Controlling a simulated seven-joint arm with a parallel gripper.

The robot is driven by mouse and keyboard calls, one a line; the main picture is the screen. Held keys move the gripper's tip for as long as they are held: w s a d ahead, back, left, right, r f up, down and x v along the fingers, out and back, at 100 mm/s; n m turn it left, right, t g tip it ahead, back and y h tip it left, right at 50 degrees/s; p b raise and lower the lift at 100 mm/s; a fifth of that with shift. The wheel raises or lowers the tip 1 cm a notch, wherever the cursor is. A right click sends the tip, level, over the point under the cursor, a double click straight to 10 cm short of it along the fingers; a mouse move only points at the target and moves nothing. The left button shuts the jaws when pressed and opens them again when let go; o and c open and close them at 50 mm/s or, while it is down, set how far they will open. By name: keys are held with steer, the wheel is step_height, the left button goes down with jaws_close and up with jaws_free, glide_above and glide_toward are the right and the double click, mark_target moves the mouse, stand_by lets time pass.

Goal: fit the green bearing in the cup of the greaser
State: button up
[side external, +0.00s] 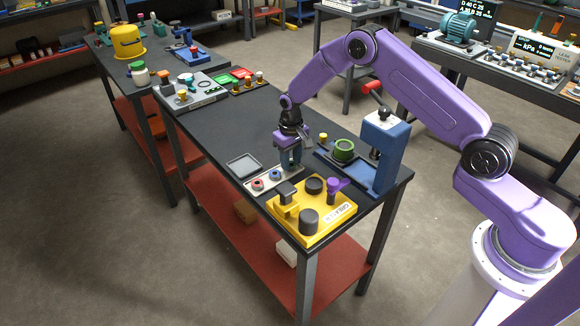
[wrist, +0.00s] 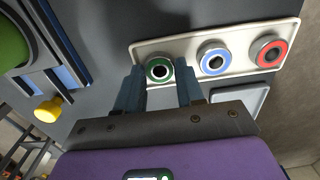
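The green bearing (wrist: 160,70) lies at the left end of a pale tray (wrist: 140,50) in the wrist view. My gripper (wrist: 161,88) is open, with its two fingers either side of the near edge of the green bearing; contact cannot be told. In the side view my gripper (side external: 289,163) points down over the tray's far right end (side external: 266,187) and hides the green bearing. The greaser (side external: 313,239), a yellow base with a partly readable label, carries dark round parts and a purple-topped part (side external: 334,187). Which part is its cup is unclear.
A blue bearing (wrist: 213,58) and a red bearing (wrist: 271,51) share the tray. A grey square dish (side external: 243,166) lies beside it. A blue press (side external: 390,155) with a red-handled lever and a green round part (side external: 343,150) stands right.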

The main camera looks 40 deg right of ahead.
steer(key=shift+c, duration=0.6)
steer(key=shift+r, duration=0.25)
steer(key=shift+r, duration=1.05)
steer(key=shift+s+r, duration=0.1)
steer(key=s+r, duration=0.2)
steer(key=s, duration=0.2)
steer(key=s+a+r, duration=0.1)
steer(key=s+r, duration=0.2)
steer(key=s, duration=0.1)
steer(key=s+a+r, duration=0.1)
steer(key=s+r, duration=0.1)
steer(key=s, duration=0.2)
steer(key=shift+a+r, duration=0.15)
steer(key=shift+a, duration=0.05)
steer(key=shift+s+f, duration=0.2)
steer(key=shift+f, duration=1.65)
